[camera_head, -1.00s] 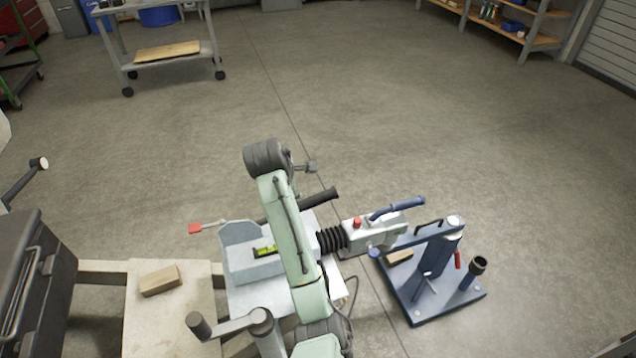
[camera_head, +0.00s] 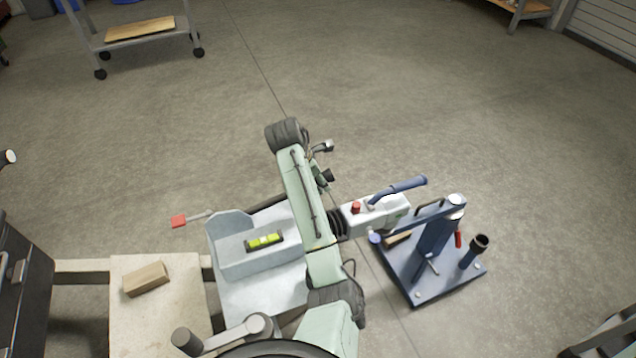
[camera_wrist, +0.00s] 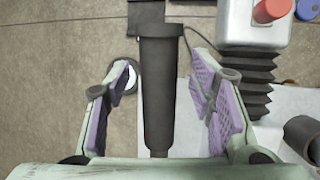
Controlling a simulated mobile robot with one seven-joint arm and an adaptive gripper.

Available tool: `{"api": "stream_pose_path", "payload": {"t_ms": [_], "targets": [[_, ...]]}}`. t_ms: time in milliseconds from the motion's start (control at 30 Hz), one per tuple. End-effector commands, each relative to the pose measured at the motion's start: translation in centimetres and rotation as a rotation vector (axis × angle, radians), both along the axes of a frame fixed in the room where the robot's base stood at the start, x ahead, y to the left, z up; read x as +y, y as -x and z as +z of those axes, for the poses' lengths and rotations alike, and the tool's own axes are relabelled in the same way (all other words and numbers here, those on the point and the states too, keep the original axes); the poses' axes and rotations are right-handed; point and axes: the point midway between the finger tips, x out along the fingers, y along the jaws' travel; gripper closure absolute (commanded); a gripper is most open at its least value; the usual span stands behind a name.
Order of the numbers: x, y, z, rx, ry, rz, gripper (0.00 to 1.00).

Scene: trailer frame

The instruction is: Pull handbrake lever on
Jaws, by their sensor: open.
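The handbrake lever's thick black grip (camera_wrist: 158,95) stands upright in the wrist view, between the two purple-padded fingers of my gripper (camera_wrist: 160,70). The fingers are hidden there. The grey coupling head (camera_head: 382,215) with a red knob and blue handle lies right of the arm; its black bellows (camera_wrist: 245,78) is right of the gripper.
A grey tray (camera_head: 228,268) holds a yellow spirit level (camera_head: 264,241). A blue stand (camera_head: 428,286) is at the right. A wood block (camera_head: 146,279) lies on a board at the left.

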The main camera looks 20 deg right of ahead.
Motion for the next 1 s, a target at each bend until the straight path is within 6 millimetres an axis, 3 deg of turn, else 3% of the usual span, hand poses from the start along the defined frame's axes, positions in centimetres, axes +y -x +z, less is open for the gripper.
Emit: {"api": "stream_pose_path", "payload": {"t_ms": [200, 500, 1000], "targets": [[-0.7, -0.4, -1.8, 0.001, 0.0, 0.001, 0.51], [-0.7, -0.5, -2.0, -0.001, 0.0, 0.001, 0.51], [-0.7, -0.4, -2.0, -0.001, 0.0, 0.0, 0.83]]}}
